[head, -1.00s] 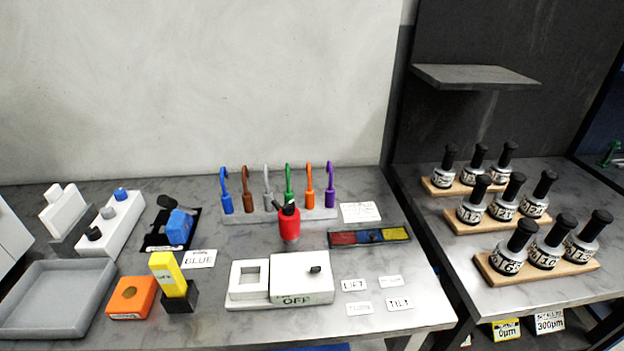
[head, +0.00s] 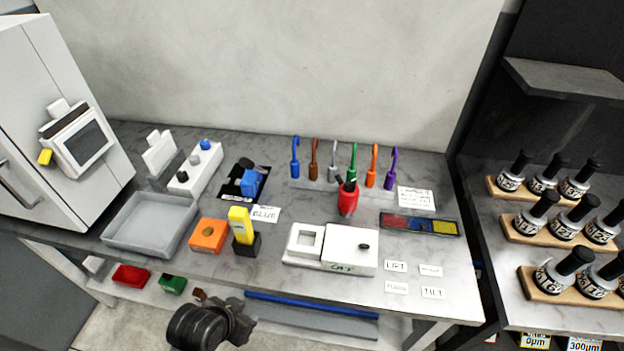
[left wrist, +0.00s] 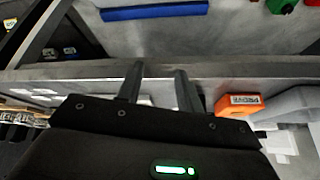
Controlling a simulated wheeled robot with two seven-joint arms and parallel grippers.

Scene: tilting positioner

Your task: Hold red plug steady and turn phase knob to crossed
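A red plug-like piece (head: 347,201) with a dark top stands upright on the bench, in front of a row of coloured hooks. A white box (head: 347,240) with a small black knob (head: 364,246) and a label that seems to read OFF sits nearer the front edge. I cannot tell whether this is the phase knob; no label naming it is readable. My left gripper (head: 238,322) is low at the front of the bench, apart from both. The left wrist view shows its two fingers (left wrist: 160,82) spread with nothing between them. My right gripper is out of view.
An orange block (head: 208,235), a yellow piece in a black base (head: 241,226) and a grey tray (head: 148,224) stand left of the white box. Small label cards (head: 396,266) lie to its right. Bottles on wooden racks (head: 560,230) fill the right-hand table.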

